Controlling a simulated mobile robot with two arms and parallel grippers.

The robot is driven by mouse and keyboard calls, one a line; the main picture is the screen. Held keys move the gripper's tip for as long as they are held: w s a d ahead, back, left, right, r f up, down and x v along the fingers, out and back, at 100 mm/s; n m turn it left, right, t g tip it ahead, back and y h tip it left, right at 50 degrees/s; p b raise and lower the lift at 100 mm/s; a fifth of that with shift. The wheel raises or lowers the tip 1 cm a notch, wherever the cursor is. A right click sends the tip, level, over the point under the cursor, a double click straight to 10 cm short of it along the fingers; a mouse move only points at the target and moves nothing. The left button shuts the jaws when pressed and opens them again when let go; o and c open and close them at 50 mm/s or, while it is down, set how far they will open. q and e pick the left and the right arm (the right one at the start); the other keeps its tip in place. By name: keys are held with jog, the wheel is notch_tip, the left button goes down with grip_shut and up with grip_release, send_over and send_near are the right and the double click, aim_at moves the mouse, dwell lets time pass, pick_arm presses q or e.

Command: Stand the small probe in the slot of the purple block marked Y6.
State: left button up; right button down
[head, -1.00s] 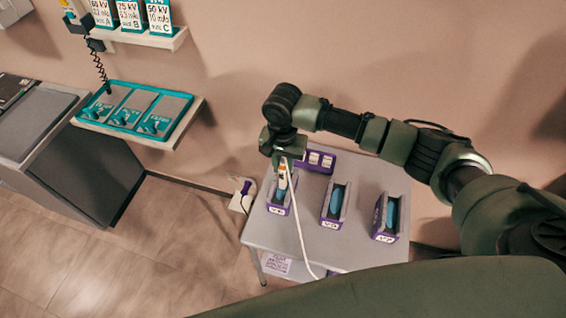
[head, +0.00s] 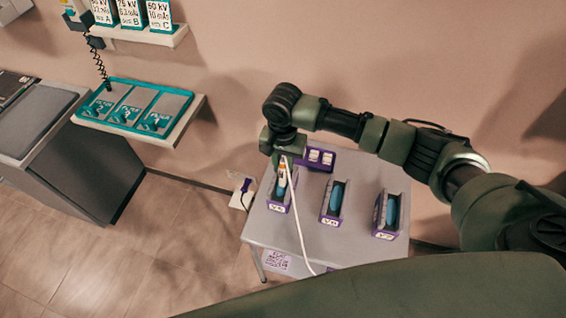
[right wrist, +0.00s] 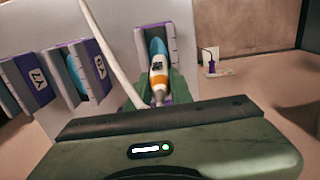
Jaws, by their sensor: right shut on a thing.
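My right gripper (head: 284,160) points down and is shut on the small probe (head: 282,178), which is white with an orange band and trails a white cable. The probe also shows in the right wrist view (right wrist: 158,76). It is at the left purple block (head: 278,204), lined up with its slot; I cannot tell how deep it sits. That block's label is too small to read. The middle purple block (head: 332,218) looks marked Y6 in the right wrist view (right wrist: 99,68). The right block (head: 386,235) looks marked Y7. Blue shows inside the slots. My left gripper is out of view.
The blocks stand in a row on a grey table (head: 310,240). A purple holder with white labels (head: 319,158) is at its back, near my gripper. The white cable (head: 298,225) runs over the front edge. A teal tray (head: 135,107) sits on a wall shelf to the left.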

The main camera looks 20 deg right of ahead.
jog(key=c, duration=1.2)
grip_release()
jog(key=shift+o, duration=0.2)
notch_tip(320, 180, up, 8)
jog(key=shift+f+b, duration=0.1)
jog(key=shift+b, duration=0.6)
